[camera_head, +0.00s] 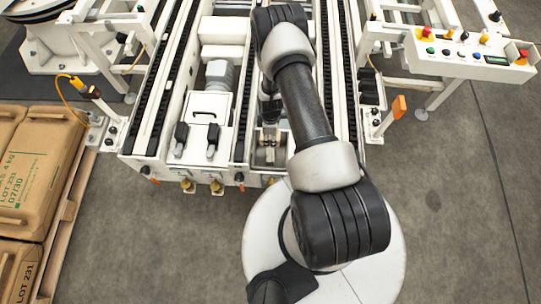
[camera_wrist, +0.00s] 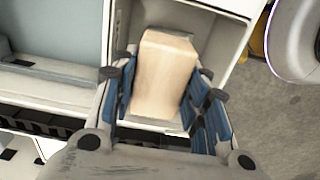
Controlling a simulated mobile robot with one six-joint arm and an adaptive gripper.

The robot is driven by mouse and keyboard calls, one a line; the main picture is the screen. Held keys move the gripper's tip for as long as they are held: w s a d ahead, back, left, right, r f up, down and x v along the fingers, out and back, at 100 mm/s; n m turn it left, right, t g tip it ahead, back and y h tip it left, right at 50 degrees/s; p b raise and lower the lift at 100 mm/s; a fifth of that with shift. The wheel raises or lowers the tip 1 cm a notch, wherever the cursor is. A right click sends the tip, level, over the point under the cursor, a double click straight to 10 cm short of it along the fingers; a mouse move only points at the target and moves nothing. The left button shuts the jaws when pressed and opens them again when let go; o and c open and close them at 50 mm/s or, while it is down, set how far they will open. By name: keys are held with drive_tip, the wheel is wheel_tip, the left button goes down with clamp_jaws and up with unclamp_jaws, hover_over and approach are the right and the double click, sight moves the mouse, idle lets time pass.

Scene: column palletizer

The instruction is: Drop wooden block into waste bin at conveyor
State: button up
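In the wrist view the pale wooden block (camera_wrist: 165,78) sits between the blue-padded fingers of my gripper (camera_wrist: 164,92). The pads lie against its two sides, so my gripper looks shut on it. Behind the block is an open, white-walled box (camera_wrist: 241,6), which looks like the waste bin. The block overlaps its opening in the picture; how far it is above or inside cannot be told. In the head view my arm stretches over the conveyor (camera_head: 172,75). My gripper, the block and the bin cannot be made out there.
A control panel (camera_head: 470,52) with buttons stands at the right. Brown sacks (camera_head: 40,165) lie on a wooden pallet (camera_head: 62,225) at the left. Orange-tipped sensor posts (camera_head: 399,107) flank the conveyor. The grey floor (camera_head: 455,190) is clear at the right front.

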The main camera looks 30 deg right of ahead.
drive_tip(key=o, duration=0.5)
wheel_tip(320, 180, up, 12)
idle(0.6)
